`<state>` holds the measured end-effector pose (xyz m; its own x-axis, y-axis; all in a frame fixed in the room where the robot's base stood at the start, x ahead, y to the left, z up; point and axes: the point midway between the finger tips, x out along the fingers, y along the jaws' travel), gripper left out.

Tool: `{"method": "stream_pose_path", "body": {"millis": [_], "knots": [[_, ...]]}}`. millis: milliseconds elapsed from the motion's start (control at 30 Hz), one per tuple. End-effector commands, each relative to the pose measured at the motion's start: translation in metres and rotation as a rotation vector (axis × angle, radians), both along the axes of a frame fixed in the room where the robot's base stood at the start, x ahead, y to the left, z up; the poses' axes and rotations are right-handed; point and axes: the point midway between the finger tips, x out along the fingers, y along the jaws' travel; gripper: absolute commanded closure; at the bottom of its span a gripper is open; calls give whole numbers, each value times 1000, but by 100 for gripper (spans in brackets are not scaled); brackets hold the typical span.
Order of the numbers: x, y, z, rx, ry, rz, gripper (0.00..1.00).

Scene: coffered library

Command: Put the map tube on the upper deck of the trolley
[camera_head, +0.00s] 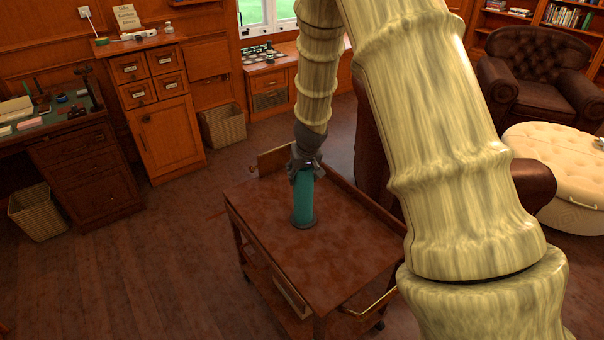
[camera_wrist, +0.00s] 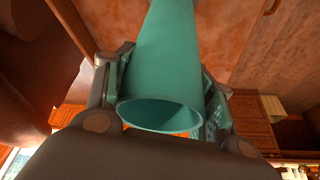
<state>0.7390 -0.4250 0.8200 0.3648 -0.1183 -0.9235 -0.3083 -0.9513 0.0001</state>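The teal map tube (camera_head: 303,200) stands upright over the upper deck (camera_head: 345,245) of the brown trolley, left of the deck's middle. Its dark lower end appears to rest on the deck. My gripper (camera_head: 305,172) is around the tube's upper part, coming from above. In the wrist view, the map tube (camera_wrist: 165,60) runs between the two fingers of my gripper (camera_wrist: 166,66), with its open round end towards the camera. The fingers lie against both sides of the tube. The exact contact under the tube is too small to tell.
The trolley has a raised wooden flap (camera_head: 275,158) at its far left and a brass handle (camera_head: 370,300) at the near right. Bare deck lies around the tube. A brown leather chair (camera_head: 368,140) stands close behind the trolley. Open floor (camera_head: 150,260) lies to the left.

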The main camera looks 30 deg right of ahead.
Motion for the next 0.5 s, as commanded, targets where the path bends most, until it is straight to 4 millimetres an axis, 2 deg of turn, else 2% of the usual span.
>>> {"method": "stream_pose_path", "body": {"millis": [33,100,500], "knots": [[0,0,0,0,0,0,37],[0,0,0,0,0,0,24],[0,0,4,0,0,-1,24]]}}
